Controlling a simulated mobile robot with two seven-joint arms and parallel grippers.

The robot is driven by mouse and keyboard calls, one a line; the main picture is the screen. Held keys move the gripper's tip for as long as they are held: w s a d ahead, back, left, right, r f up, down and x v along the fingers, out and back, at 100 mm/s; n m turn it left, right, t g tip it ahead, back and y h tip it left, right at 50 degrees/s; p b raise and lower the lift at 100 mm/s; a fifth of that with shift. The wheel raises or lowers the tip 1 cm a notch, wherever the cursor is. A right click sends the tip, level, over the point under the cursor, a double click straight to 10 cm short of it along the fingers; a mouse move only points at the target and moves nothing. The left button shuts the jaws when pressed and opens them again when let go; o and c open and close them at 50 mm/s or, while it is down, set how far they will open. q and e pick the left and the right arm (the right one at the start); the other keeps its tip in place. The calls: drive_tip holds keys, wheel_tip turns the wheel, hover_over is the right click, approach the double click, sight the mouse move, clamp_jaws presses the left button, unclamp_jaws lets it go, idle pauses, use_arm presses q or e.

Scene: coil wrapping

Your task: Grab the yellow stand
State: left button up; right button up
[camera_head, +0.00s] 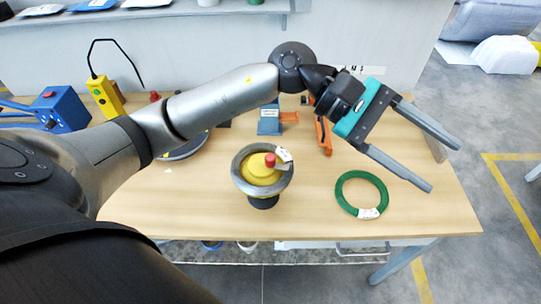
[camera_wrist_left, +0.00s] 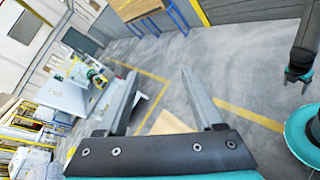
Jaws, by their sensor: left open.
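In the head view a yellow block-like stand (camera_head: 106,98) with a thin black curved rod is at the back left of the table. A second yellow piece (camera_head: 262,170) with a red knob sits inside a grey ring on a dark base at the table's middle. My left gripper (camera_head: 443,167) is open and empty above the right end of the table, far from both yellow things. In the left wrist view its two fingers (camera_wrist_left: 165,100) are apart with nothing between them.
A green ring (camera_head: 361,194) with a white tag lies front right on the wooden table. A blue box (camera_head: 62,110) stands beside the yellow stand. A blue block (camera_head: 269,122) and an orange tool (camera_head: 323,137) lie near the back. My left arm crosses over the table.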

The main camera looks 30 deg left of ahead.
use_arm(q)
drive_tip(key=w+a+f+m+y, duration=0.1)
drive_tip(key=a+f+m+y, duration=0.3)
drive_tip(key=a+f+y, duration=0.15)
drive_tip(key=m+y, duration=0.3)
drive_tip(key=y, duration=0.6)
approach(271, 157)
wheel_tip(271, 157, down, 3)
drive_tip(key=shift+s+d+f+p, duration=0.15)
drive_tip(key=shift+d+f+p, duration=0.1)
drive_tip(key=shift+p, duration=0.4)
drive_tip(key=shift+a+f+p, duration=0.15)
drive_tip(key=shift+f+p, duration=0.55)
drive_tip(key=shift+f, duration=2)
clamp_jaws()
